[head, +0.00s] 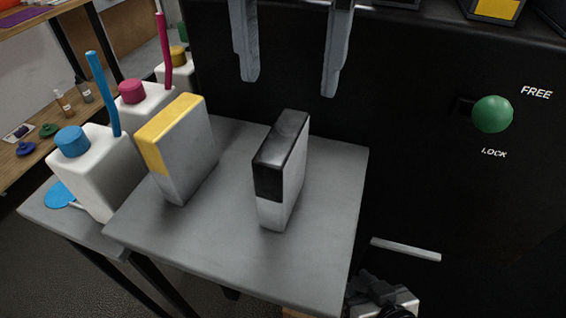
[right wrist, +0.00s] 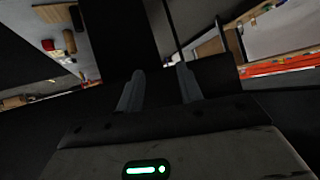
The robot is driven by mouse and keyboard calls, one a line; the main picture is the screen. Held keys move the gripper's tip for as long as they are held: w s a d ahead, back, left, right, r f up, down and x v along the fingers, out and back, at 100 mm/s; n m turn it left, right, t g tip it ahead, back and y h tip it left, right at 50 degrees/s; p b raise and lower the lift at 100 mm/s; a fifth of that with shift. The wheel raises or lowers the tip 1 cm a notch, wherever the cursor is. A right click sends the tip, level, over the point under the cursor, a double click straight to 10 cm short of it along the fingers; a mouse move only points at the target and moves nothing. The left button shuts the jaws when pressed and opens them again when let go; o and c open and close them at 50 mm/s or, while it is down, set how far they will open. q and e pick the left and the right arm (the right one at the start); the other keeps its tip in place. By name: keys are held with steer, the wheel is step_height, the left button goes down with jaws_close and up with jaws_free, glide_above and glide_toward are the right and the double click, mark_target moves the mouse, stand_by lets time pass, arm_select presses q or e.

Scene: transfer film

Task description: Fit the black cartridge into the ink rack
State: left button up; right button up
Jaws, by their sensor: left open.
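The black cartridge (head: 281,172), a slim box with a black upper part and a light grey lower part, stands upright on the grey table (head: 240,262). My left gripper (head: 289,87) is open and empty, its two fingers pointing down above and behind the cartridge, clear of it. My right gripper (right wrist: 160,70) shows in the right wrist view with its fingers apart and nothing between them. The ink rack cannot be made out for certain; dark parts with a yellow patch (head: 497,9) show at the top right edge of the head view.
A yellow-topped cartridge (head: 180,147) stands left of the black one. White ink bottles with blue (head: 93,175) and magenta (head: 146,100) caps stand farther left. A black machine front (head: 440,190) rises behind, with a green FREE/LOCK knob (head: 492,114). The table's front is clear.

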mark_target(282, 134)
arm_select(q)
step_height(282, 134, down, 6)
steer(key=shift+f, duration=0.1)
steer(key=f, duration=0.4)
steer(key=shift+s+a+f+p, duration=0.1)
steer(key=shift+s+a+p, duration=0.15)
steer(key=shift+a+p, duration=0.1)
steer(key=shift+d+f, duration=0.1)
steer(key=shift+f, duration=0.35)
jaws_close()
